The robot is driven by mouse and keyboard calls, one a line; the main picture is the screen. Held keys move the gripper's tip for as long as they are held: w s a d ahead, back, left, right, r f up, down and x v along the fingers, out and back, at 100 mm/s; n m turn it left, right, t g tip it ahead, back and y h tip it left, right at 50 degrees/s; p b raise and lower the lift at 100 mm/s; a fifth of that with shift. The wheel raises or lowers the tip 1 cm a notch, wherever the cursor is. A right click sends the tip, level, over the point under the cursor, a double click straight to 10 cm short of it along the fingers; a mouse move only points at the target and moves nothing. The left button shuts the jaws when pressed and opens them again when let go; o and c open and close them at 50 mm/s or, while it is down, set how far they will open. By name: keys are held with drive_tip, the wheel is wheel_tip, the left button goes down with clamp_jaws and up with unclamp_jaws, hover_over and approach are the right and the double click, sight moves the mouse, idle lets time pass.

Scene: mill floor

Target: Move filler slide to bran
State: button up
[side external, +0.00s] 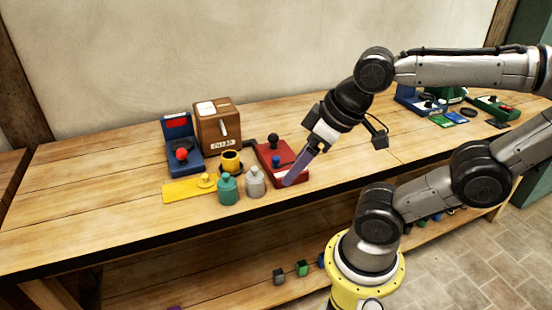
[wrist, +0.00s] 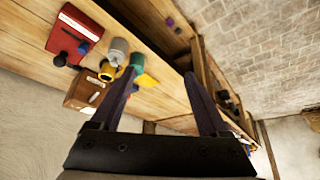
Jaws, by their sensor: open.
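No part carries a readable "filler slide" or "bran" label. A brown wooden box (side external: 231,130) has a pale lever on its front and a small, unreadable white plate; it also shows in the wrist view (wrist: 80,92). A yellow cup (side external: 231,162) stands before it. A flat yellow plate with a round knob (side external: 180,190) lies at the front left. My gripper (side external: 289,182) is open and empty. In the side view its fingers overlap the front of a red box with a blue knob (side external: 275,153); contact cannot be told. In the wrist view the fingers (wrist: 162,72) are spread apart.
A teal bottle (side external: 228,190) and a grey bottle (side external: 254,183) stand near the table's front edge. A blue unit with a red ball knob (side external: 186,163) is left of the brown box. Green and blue devices (side external: 492,106) sit far right. The table's left end is clear.

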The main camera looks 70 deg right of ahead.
drive_tip(key=shift+c, duration=1.3)
drive_tip(key=w+d+r+n+g, duration=0.1)
drive_tip(key=w+d+r+n, duration=0.15)
drive_tip(key=w+r, duration=0.25)
drive_tip(key=m+g, duration=0.3)
drive_tip(key=g, duration=0.2)
hover_over(276, 157)
wheel_tip(276, 157, down, 7)
drive_tip(key=shift+n, duration=0.25)
wheel_tip(276, 157, down, 13)
drive_tip(key=shift+a+f, duration=0.15)
drive_tip(key=shift+f, duration=0.05)
drive_tip(key=shift+c, duration=0.2)
